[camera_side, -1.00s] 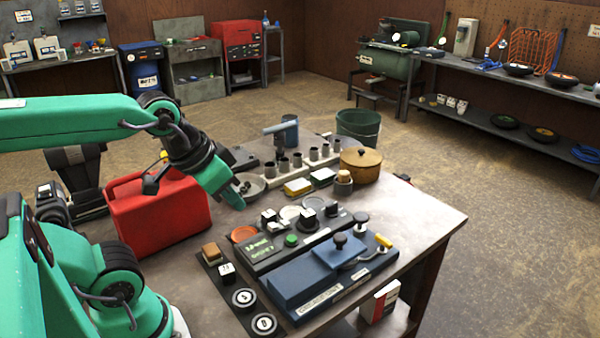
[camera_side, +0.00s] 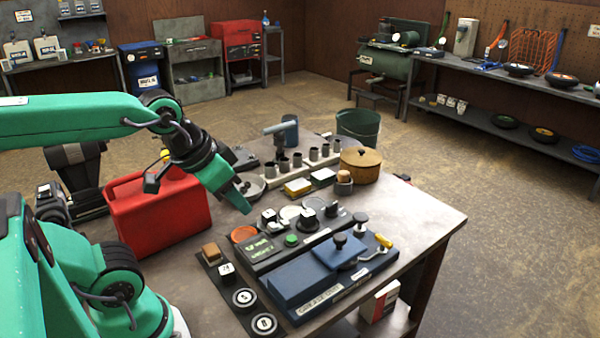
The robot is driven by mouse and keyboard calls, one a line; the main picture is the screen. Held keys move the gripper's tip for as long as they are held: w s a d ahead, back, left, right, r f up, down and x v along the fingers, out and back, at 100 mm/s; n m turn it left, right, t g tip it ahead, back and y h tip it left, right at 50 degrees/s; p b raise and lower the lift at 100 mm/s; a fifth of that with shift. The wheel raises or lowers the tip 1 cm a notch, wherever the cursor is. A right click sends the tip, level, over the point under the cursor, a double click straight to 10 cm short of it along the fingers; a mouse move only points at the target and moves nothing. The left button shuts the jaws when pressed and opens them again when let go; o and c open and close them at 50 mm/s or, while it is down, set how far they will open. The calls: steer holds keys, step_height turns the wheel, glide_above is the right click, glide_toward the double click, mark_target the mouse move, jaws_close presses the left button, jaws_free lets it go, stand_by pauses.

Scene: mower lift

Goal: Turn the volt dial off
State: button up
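A dark panel with a lit green display (camera_side: 262,248) lies on the workbench. Several knobs stand along its back, including a black-and-white one (camera_side: 269,217) at its left and a larger dark round one (camera_side: 308,219) further right. A green button (camera_side: 291,240) sits at its front. I cannot read the labels, so I cannot tell which knob is the volt dial. My gripper (camera_side: 244,204) points down to the right, just behind and left of the panel, and appears apart from the knobs. Its fingertips are too small to tell open from shut. No held thing shows.
A red fuel can (camera_side: 158,212) stands left, beneath my arm. A blue fixture (camera_side: 325,270) with a yellow-ended lever lies in front of the panel. A row of grey sockets and a wooden-looking pot (camera_side: 360,166) stand behind. The bench's right end is clear.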

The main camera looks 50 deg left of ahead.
steer(key=w, duration=0.1)
steer(key=g, duration=0.6)
glide_above(332, 204)
steer(key=f, duration=1.1)
steer(key=shift+s, duration=0.2)
steer(key=shift+w+a+f, duration=0.1)
steer(key=shift+w+f, duration=0.15)
steer(key=shift+f, duration=0.15)
steer(key=shift+f, duration=0.1)
steer(key=shift+f, duration=3.8)
